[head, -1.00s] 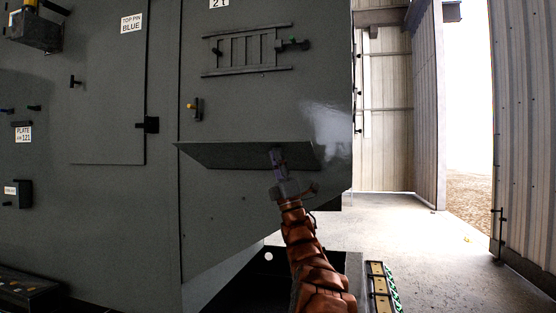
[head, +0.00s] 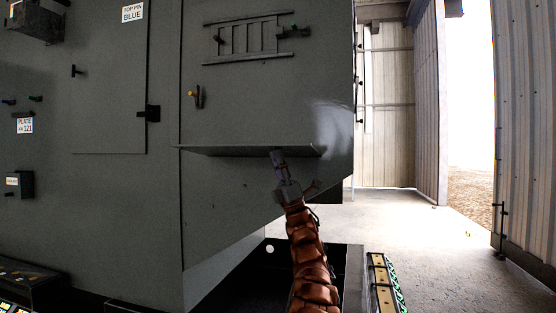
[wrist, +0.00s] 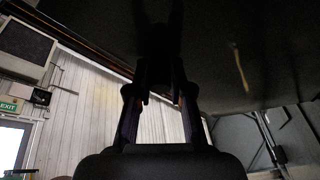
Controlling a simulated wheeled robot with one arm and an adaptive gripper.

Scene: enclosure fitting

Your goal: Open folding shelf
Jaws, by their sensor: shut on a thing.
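The folding shelf (head: 225,150) is a dark grey panel on the front of the large grey enclosure. In the head view it shows nearly edge-on and stands out about level from the enclosure wall. My gripper (head: 277,156) is at the shelf's front edge, right of its middle, and is shut on it. In the wrist view the shelf's dark underside (wrist: 235,60) fills the top, with my gripper (wrist: 160,92) reaching up to it. The exact contact of the fingertips is too dark to make out.
Above the shelf are a yellow-tipped latch (head: 196,95) and a slatted vent frame (head: 248,42). A hinged door (head: 110,90) is at left. Below right lies a strip with yellow plates (head: 382,285). The floor (head: 430,240) at right is open.

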